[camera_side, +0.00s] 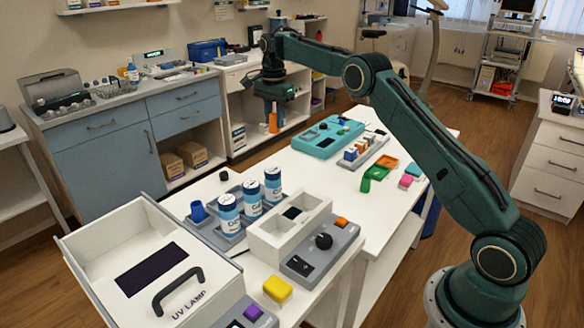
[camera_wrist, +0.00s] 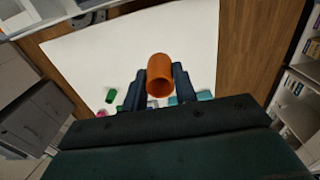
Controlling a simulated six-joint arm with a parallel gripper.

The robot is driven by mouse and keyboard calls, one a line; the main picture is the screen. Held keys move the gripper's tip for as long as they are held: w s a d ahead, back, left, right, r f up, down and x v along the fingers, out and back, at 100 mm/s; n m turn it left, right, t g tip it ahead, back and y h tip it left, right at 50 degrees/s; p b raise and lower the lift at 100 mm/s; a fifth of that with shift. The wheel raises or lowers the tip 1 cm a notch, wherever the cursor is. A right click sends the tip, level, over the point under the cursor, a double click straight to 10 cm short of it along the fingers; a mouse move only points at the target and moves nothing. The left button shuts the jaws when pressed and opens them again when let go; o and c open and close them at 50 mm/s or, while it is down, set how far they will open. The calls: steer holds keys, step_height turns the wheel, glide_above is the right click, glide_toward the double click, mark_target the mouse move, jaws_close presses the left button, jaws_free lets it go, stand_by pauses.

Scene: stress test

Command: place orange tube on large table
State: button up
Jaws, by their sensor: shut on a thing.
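My gripper (camera_side: 272,110) is shut on the orange tube (camera_side: 273,123), which hangs upright below it in the side view. In the wrist view the orange tube (camera_wrist: 159,70) sits between the two dark fingers of my gripper (camera_wrist: 160,82), its open round end facing the camera. The large white table (camera_side: 325,178) runs through the middle of the side view. The tube is in the air beyond the table's far left edge in that view. In the wrist view the white tabletop (camera_wrist: 105,55) lies beyond the tube, and the two look apart.
On the table stand a teal device (camera_side: 328,137), a rack with coloured blocks (camera_side: 362,150), a green piece (camera_side: 372,178) and a pink piece (camera_side: 406,181). Blue-white cans (camera_side: 252,197) and a white lamp box (camera_side: 110,235) are nearer. Bare tabletop lies left of the green piece.

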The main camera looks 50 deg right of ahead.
steer(key=shift+d+f, duration=0.35)
steer(key=shift+d, duration=0.4)
step_height(320, 180, down, 16)
steer(key=shift+r, duration=0.15)
steer(key=shift+f, duration=2.15)
steer(key=o, duration=0.9)
steer(key=shift+f, duration=0.15)
steer(key=shift+o, duration=0.2)
